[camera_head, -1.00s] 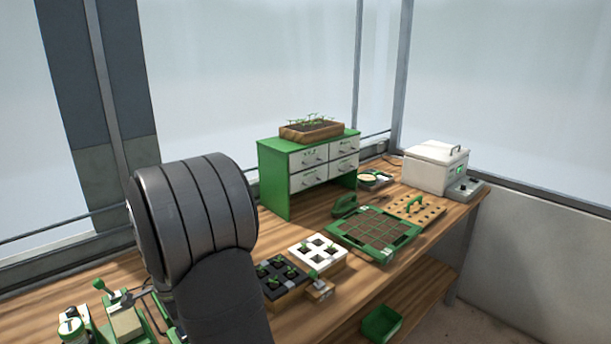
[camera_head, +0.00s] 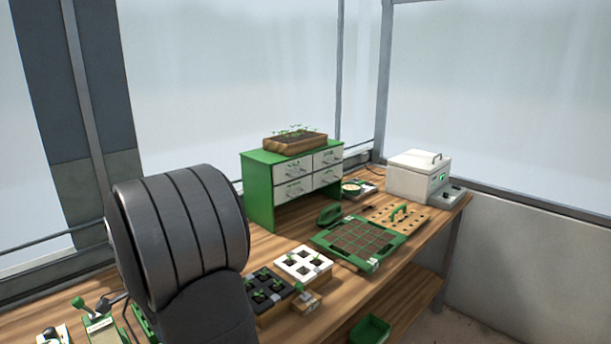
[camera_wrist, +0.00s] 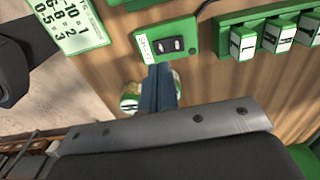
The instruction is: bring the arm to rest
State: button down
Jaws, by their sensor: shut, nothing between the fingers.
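My gripper (camera_wrist: 162,82) shows in the wrist view as two dark blue-grey fingers pressed together, with nothing between them. It hangs over the wooden bench top, in front of a rounded green-and-white item (camera_wrist: 130,103) that it partly hides. Whether it touches this item I cannot tell. In the head view a large dark ribbed part of my arm fills the lower left, and the fingers are out of sight.
Wrist view: a green box with dark switches (camera_wrist: 168,42), a number card (camera_wrist: 80,22) and green-and-white blocks (camera_wrist: 243,42). Head view: a seed tray (camera_head: 372,266), white pot tray (camera_head: 284,266), drawer cabinet (camera_head: 259,190) and white machine (camera_head: 405,185). Bare wood shows between them.

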notch_tip(320, 180, down, 6)
jog(key=shift+r, duration=0.1)
notch_tip(320, 180, up, 9)
jog(key=d+r, duration=1.2)
jog(key=r, duration=0.4)
jog(key=shift+w, duration=0.4)
